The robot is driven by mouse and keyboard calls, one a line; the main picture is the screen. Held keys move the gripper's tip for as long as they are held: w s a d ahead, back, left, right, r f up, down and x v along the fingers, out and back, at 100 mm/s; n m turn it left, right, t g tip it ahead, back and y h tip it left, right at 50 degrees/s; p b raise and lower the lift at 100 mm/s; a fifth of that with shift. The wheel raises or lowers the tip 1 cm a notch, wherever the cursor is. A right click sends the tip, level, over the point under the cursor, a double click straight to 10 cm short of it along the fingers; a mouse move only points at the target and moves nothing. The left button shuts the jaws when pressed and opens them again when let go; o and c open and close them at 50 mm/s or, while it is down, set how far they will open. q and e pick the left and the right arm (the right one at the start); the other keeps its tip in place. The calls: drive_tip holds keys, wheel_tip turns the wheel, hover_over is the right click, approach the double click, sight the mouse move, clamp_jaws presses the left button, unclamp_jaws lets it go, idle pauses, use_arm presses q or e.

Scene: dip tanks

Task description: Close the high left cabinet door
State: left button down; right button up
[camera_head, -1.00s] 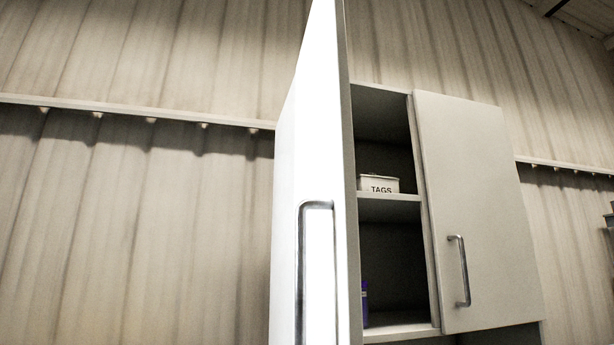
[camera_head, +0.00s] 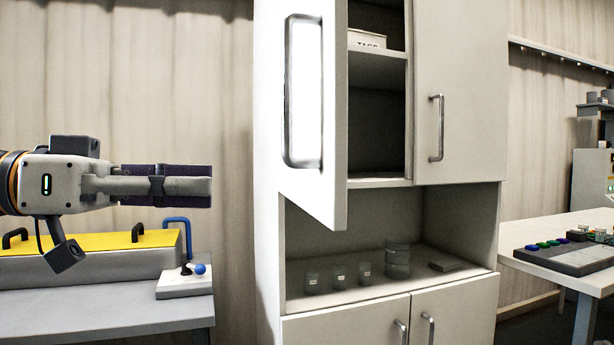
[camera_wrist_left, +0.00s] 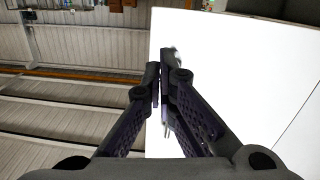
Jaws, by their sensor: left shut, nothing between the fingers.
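The high left cabinet door (camera_head: 335,190) stands open in the head view, swung out toward me, with a long metal handle (camera_head: 289,95) on its outer face. Behind it the upper left compartment (camera_head: 375,115) shows a shelf with a box of tags (camera_head: 367,39). My left gripper (camera_head: 210,187) is to the left of the door, apart from it, level with its lower part, fingers shut and empty. In the left wrist view the shut fingers (camera_wrist_left: 160,72) show in front of a bright white panel, probably the door. My right gripper is not in view.
The high right door (camera_head: 460,90) is shut. A bench with a yellow-topped tank (camera_head: 90,255) lies below my left arm. Another table (camera_head: 570,265) stands at the right.

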use_arm(q)
wheel_tip(320, 180, up, 2)
drive_tip(key=s+a+m, duration=0.1)
drive_tip(key=p, duration=0.1)
approach(331, 161)
drive_tip(key=x, duration=0.6)
drive_tip(key=shift+d, duration=0.1)
drive_tip(key=shift+w+d, duration=0.15)
drive_tip(key=shift+d, duration=0.25)
